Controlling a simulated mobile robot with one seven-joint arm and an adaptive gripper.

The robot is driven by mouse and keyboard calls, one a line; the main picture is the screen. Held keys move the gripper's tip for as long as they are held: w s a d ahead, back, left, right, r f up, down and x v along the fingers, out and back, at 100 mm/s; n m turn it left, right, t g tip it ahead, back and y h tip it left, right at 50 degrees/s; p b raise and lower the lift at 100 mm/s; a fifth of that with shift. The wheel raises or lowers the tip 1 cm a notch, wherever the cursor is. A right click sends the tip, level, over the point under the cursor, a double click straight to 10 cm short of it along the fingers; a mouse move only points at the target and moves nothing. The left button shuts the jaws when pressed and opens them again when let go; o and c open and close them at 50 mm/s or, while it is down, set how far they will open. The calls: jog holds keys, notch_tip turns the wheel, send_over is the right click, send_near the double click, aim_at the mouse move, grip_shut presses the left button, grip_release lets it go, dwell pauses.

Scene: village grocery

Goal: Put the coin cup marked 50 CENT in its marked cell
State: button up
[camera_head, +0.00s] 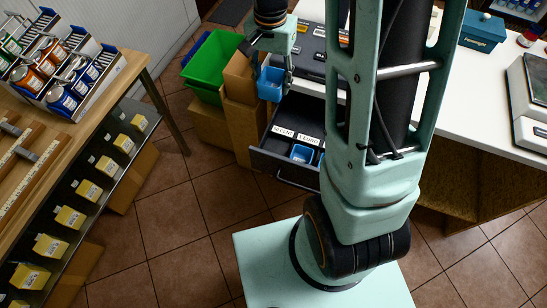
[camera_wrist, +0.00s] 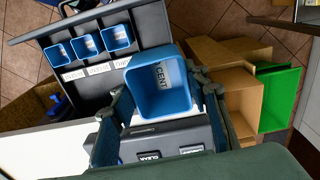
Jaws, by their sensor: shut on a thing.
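My gripper (camera_head: 273,76) is shut on a blue square coin cup (camera_head: 270,86). In the wrist view the cup (camera_wrist: 163,85) sits upright between the two fingers, its open top facing the camera. Its white label reads CENT; the number is not clear. The open dark cash drawer (camera_head: 268,157) lies below and to the right of the held cup in the head view. In the wrist view the drawer (camera_wrist: 150,26) holds three blue cups (camera_wrist: 87,42) in a row, with white labels beside them. The cup hangs above drawer level. My arm hides part of the drawer.
The cash register (camera_head: 308,52) stands on the white counter (camera_head: 470,75) above the drawer. Cardboard boxes (camera_head: 243,125) and a green crate (camera_head: 214,58) stand close left of the drawer. A wooden shelf of goods (camera_head: 100,78) is at far left, with open tiled floor between.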

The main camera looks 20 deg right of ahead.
jog(key=shift+s+f+m+b, duration=0.15)
jog(key=shift+f+m+b, duration=0.55)
jog(key=shift+f+m, duration=0.25)
jog(key=s+f+m+b, duration=0.1)
jog(key=f+m+b, duration=0.4)
jog(key=f, duration=0.3)
jog(key=s+f+m+b, duration=0.1)
jog(key=f+m+b, duration=0.5)
jog(key=f, duration=0.2)
jog(key=s+f+m+b, duration=0.2)
jog(key=f+m+b, duration=0.3)
jog(key=f, duration=0.2)
jog(key=shift+a+f+m+b, duration=0.1)
jog(key=shift+f+m+b, duration=0.15)
jog(key=shift+f+b, duration=0.15)
jog(key=shift+f, duration=0.15)
jog(key=o, duration=0.6)
jog(key=shift+o, duration=0.7)
